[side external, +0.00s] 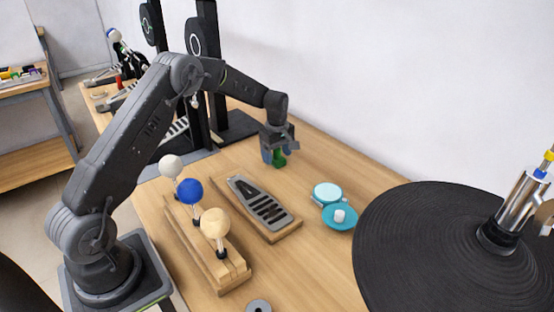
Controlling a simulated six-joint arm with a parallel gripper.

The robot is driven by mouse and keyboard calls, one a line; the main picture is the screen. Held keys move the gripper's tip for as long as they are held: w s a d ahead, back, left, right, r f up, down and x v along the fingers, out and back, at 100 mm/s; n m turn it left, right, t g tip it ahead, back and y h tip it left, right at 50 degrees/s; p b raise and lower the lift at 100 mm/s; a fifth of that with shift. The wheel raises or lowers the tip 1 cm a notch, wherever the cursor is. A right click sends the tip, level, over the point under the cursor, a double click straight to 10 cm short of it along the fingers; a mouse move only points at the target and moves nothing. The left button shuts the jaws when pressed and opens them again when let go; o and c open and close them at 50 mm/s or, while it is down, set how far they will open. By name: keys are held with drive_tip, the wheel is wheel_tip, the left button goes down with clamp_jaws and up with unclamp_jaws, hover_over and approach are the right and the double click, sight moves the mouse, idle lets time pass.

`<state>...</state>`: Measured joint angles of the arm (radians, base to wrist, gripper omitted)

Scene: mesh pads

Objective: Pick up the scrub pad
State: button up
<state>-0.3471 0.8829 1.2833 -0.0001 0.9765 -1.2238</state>
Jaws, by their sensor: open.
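My gripper (278,155) is at the end of my arm, over the back part of the wooden table, pointing down. Its jaws are open, with blue parts at the tips. A small green piece (279,161) shows between or just in front of the fingertips. It may be the scrub pad, but it is too small and too covered to be sure. I cannot tell whether it touches the fingers or rests on the table. No other thing in view is clearly a scrub pad.
A wooden rack (233,278) holds white, blue and beige ball-headed sticks. Right of it lies a slotted metal plate (243,191) on a wooden block. A light-blue round tin (327,194) and teal dish (347,223) sit near a large black disc (420,250). Black stands rise behind.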

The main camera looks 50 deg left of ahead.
drive_tip(key=shift+f, duration=0.8)
drive_tip(key=shift+c, duration=0.2)
drive_tip(key=c, duration=1)
drive_tip(key=shift+o, duration=0.2)
drive_tip(key=shift+r, duration=0.15)
drive_tip(key=shift+r, duration=0.65)
wheel_tip(320, 180, up, 3)
drive_tip(key=shift+f, duration=0.15)
drive_tip(key=s+a+r, duration=0.6)
drive_tip(key=s+a, duration=0.2)
drive_tip(key=shift+s+r, duration=0.2)
drive_tip(key=shift+r, duration=0.15)
drive_tip(key=shift+a, duration=0.1)
